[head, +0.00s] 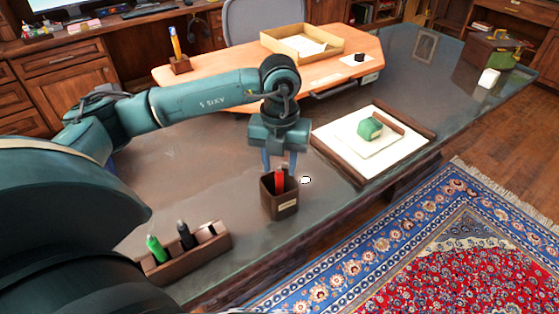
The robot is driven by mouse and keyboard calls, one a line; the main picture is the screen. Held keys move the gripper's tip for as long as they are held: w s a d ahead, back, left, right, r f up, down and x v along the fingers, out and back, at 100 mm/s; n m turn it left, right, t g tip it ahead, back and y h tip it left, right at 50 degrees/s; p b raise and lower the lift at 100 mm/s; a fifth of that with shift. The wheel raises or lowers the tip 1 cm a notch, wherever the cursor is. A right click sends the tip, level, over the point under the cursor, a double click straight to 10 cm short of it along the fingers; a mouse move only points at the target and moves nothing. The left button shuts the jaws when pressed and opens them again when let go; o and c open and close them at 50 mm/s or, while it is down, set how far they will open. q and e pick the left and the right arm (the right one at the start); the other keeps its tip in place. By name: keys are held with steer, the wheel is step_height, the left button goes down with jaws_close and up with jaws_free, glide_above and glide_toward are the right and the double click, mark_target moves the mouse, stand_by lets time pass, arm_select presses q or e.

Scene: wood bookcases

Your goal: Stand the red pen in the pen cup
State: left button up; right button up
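The red pen (279,180) stands in the dark brown square pen cup (280,206), nearly upright, with its upper end showing above the rim. The cup stands on the dark desk top and has a small pale label on its front. My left gripper (279,164) is right above the cup, pointing down. Its two blue fingers are spread apart, one on each side above the pen, with a gap between them. The pen's lower part is hidden inside the cup. My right gripper is not in view.
A wooden pen tray (194,256) with a green pen (156,248) and a black pen (186,235) lies at the near left. A small white round item (305,180) is beside the cup. A blotter (345,148) with a green object (370,128) lies right of the gripper.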

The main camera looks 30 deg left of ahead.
arm_select(q)
steer(key=shift+o, duration=0.3)
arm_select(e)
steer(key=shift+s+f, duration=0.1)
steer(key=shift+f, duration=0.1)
arm_select(q)
steer(key=shift+r, duration=0.55)
step_height(320, 180, up, 12)
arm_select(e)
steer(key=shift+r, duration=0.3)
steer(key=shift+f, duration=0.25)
